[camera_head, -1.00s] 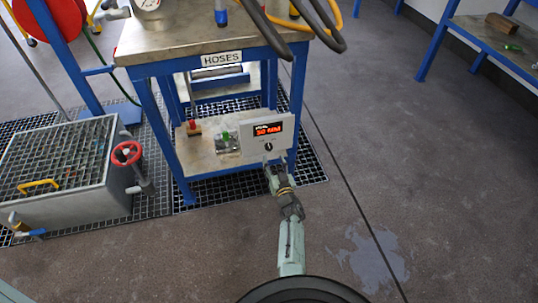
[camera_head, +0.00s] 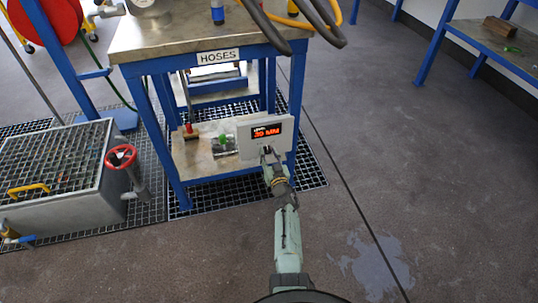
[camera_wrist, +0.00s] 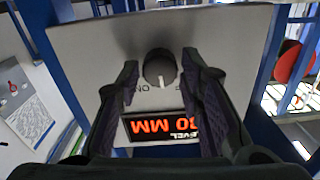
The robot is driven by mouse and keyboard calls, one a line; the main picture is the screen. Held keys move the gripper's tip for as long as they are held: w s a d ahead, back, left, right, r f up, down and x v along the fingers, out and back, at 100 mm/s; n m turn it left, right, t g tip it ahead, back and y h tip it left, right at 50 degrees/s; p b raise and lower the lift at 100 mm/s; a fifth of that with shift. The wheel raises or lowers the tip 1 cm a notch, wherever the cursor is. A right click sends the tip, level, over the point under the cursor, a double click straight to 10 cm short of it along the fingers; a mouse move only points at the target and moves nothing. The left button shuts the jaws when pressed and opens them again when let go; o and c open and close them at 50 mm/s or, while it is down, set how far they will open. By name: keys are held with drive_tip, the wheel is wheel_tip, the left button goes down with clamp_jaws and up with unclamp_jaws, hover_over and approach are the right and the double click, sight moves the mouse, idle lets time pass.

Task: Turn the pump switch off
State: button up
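The pump switch is a round black knob (camera_wrist: 158,67) with a white pointer mark on a pale control panel (camera_wrist: 85,45). In the wrist view the panel appears upside down, and the pointer is towards the lit display. Part of the lettering beside the knob is hidden by a finger. My gripper (camera_wrist: 160,68) is open, with one finger on each side of the knob; I cannot tell whether either touches it. In the head view my gripper (camera_head: 269,157) is in front of the lower part of the panel (camera_head: 244,141) and hides the knob.
The lit red display (camera_wrist: 160,127) reads 30 MM, below the knob in the wrist view. The panel is at the front right of a blue-framed bench (camera_head: 190,46) marked HOSES. A red valve wheel (camera_head: 122,157) stands left by a grated tank (camera_head: 70,190).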

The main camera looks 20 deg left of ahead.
clamp_jaws()
idle(0.3)
drive_tip(key=n+b, duration=0.1)
drive_tip(key=n, duration=0.1)
drive_tip(key=shift+f+n, duration=0.15)
drive_tip(key=shift+n, duration=0.25)
drive_tip(key=shift+n+b, duration=0.7)
drive_tip(key=shift+n, duration=1.5)
drive_tip(key=shift+o, duration=2.1)
unclamp_jaws()
